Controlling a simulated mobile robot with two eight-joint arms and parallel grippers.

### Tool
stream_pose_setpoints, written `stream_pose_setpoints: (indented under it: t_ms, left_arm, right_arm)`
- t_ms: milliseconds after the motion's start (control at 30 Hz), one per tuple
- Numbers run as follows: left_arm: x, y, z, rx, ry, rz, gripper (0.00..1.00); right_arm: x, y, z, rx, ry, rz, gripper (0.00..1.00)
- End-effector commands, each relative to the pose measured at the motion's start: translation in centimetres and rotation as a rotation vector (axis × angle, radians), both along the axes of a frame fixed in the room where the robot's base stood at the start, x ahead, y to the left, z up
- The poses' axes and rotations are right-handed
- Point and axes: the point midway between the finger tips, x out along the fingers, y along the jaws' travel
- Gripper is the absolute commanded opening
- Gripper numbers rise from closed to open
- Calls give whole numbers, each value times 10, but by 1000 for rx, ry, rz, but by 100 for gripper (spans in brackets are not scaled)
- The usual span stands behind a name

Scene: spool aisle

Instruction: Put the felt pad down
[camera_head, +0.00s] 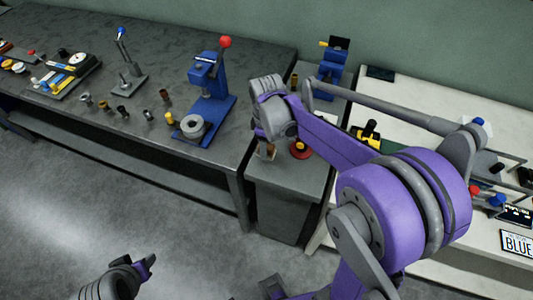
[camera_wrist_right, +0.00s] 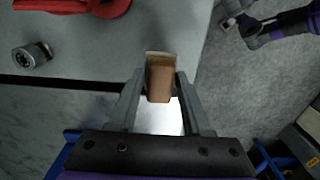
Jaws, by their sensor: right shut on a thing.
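The felt pad (camera_wrist_right: 160,80) is a small tan-brown block with a paler far edge. In the right wrist view it sits between the fingers of my right gripper (camera_wrist_right: 160,98), which is shut on it. The pad is near the edge of a grey top, with floor to its right; whether it touches the top I cannot tell. In the head view a bit of the brown pad (camera_head: 270,149) shows below my purple wrist, which hides most of the gripper. My left gripper (camera_head: 148,263) is at the lower left over the floor, its fingers unclear.
A red round-based thing (camera_head: 300,150) stands on the grey cabinet top close by the right gripper. A blue press (camera_head: 210,95) with a red knob and several small cylinders stand on the dark bench (camera_head: 165,60). A white bench (camera_head: 440,95) holds other items. The floor in front is clear.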

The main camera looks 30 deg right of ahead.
Motion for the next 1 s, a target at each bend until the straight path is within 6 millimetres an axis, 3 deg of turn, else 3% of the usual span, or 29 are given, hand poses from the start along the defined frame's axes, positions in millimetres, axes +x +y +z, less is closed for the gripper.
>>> stream_pose_setpoints:
  t_ms: [300, 733, 767, 900, 1000]
  left_arm:
    - [-1, 0, -4, 0, 2, 0, 50]
    - [-2, 0, -8, 0, 4, 0, 50]
    - [-2, 0, -7, 0, 4, 0, 50]
    - [-2, 0, -6, 0, 3, 0, 50]
    - [-2, 0, -6, 0, 3, 0, 50]
  right_arm:
    - [0, 0, -38, 0, 0, 0, 0]
    - [0, 0, -46, 0, 0, 0, 0]
    - [0, 0, -46, 0, 0, 0, 52]
    - [0, 0, -45, 0, 0, 0, 78]
    - [0, 0, -45, 0, 0, 0, 79]
